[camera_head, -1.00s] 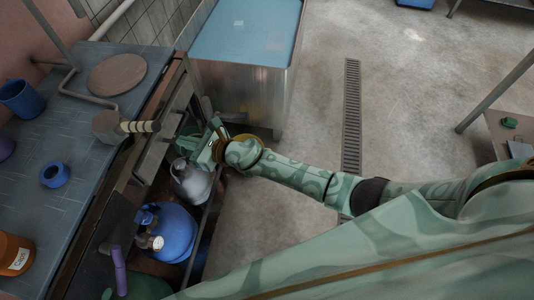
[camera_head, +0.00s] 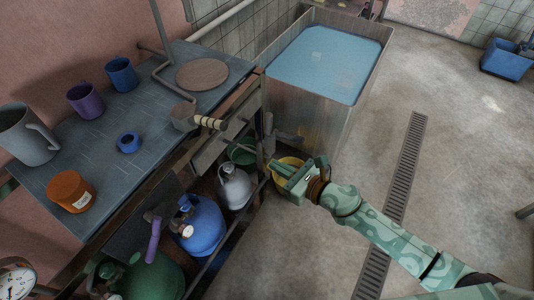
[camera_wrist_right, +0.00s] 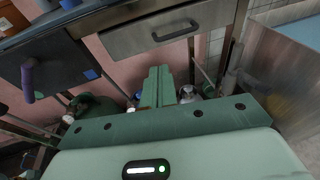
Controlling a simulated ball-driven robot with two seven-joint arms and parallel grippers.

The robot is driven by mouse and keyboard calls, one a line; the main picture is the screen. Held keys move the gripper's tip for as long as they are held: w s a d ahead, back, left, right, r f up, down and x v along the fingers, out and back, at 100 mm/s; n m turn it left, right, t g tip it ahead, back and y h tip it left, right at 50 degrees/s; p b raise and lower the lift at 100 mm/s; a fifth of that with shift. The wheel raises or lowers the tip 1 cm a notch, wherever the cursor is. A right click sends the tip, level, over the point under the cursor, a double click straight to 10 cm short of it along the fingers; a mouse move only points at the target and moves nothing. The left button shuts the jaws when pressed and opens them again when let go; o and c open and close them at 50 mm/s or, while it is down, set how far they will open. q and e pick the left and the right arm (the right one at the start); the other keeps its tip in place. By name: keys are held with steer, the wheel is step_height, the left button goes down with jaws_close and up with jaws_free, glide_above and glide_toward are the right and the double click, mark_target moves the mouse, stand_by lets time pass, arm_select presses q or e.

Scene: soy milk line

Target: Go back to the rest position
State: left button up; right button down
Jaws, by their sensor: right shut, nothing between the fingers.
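My right gripper (camera_head: 292,184) is shut and empty, beside the lower shelf of the counter, to the right of the grey canister. In the right wrist view its green fingers (camera_wrist_right: 159,88) are together, in front of the drawer (camera_wrist_right: 168,33) of the counter. My right arm reaches in from the lower right in the head view. My left gripper is not in view.
The dark counter (camera_head: 110,163) holds mugs, a pitcher and an orange jar (camera_head: 70,190). A steel water tank (camera_head: 296,113) is behind.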

steer(key=w+d+f+m+h, duration=0.2)
steer(key=d+f+m+h, duration=0.3)
steer(key=d+f+m, duration=0.85)
steer(key=s+d+f+m+g+h, duration=0.2)
steer(key=s+d+f+m+h, duration=0.1)
steer(key=s+f+m, duration=0.5)
steer(key=s+d+f+m+g+h, duration=0.1)
steer(key=s+d+f+m+h, duration=0.3)
steer(key=m, duration=0.7)
steer(key=s+f+m+g, duration=0.2)
steer(key=s+f+m, duration=0.1)
steer(key=s, duration=0.9)
steer(key=s+a+f+m+g, duration=0.1)
steer(key=s+f+m+g, duration=0.2)
steer(key=s, duration=0.9)
steer(key=s+f+m+g+y, duration=0.1)
steer(key=s+f, duration=0.4)
steer(key=s, duration=0.7)
steer(key=shift+a+f+m+g, duration=0.3)
steer(key=shift+m+g, duration=0.4)
steer(key=shift+m, duration=0.25)
